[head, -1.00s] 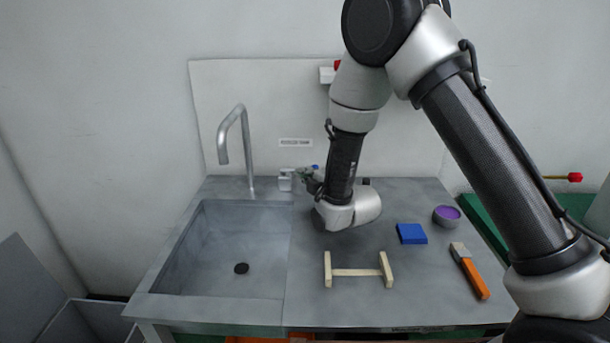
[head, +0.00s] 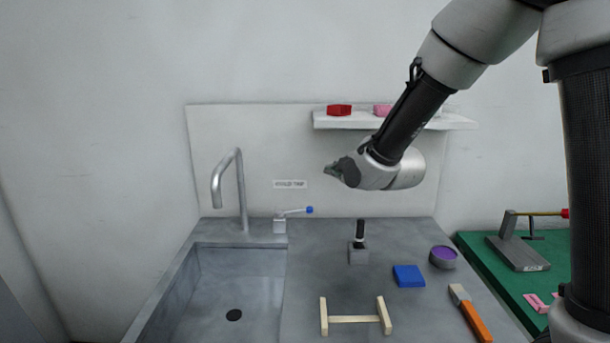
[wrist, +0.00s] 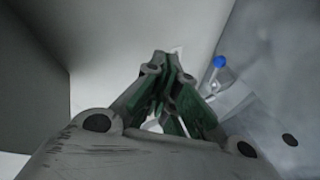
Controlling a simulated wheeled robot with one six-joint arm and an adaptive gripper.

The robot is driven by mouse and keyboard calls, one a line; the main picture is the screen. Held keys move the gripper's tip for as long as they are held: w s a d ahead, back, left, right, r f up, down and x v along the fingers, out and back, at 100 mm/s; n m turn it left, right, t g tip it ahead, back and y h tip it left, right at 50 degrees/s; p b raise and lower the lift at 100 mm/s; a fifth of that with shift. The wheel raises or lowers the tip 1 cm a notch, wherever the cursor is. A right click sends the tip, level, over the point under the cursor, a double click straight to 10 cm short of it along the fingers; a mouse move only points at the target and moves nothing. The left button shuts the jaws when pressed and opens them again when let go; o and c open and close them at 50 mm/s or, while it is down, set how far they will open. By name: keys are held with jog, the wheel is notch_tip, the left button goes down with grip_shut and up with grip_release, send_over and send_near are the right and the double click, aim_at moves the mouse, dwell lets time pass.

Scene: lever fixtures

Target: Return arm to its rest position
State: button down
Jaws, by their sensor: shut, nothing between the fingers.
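My gripper (head: 332,171) is raised in front of the back panel, above the counter and just below the left part of the shelf. Its fingers point left in the head view. In the wrist view the fingers (wrist: 168,62) come together and hold nothing. The arm bends up and to the right, and its column-like link stands at the right edge of the head view. The gripper touches nothing that I can see.
Below are a faucet lever (head: 296,211) with a blue tip, a small black-handled lever (head: 359,240), a wooden frame (head: 355,319), a blue block (head: 408,276), a purple-topped bowl (head: 443,257) and an orange-handled tool (head: 470,313). A white shelf (head: 450,121) holds red and pink items.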

jog(key=s+d+r+m+g+h, duration=0.2)
jog(key=s+d+m, duration=0.3)
jog(key=s+d, duration=0.4)
jog(key=s+d+r+m+g+h, duration=0.25)
jog(key=s+d+m, duration=0.3)
jog(key=d, duration=0.55)
jog(key=s+d+m+g, duration=0.1)
jog(key=s+d+m, duration=0.2)
jog(key=s, duration=0.7)
jog(key=s+d+m+g+h, duration=0.1)
jog(key=s+d+m, duration=0.3)
jog(key=s, duration=0.6)
jog(key=shift+s+d+f+g, duration=0.15)
jog(key=shift+d+g, duration=0.45)
jog(key=shift+g, duration=0.15)
jog(key=shift+h, duration=0.25)
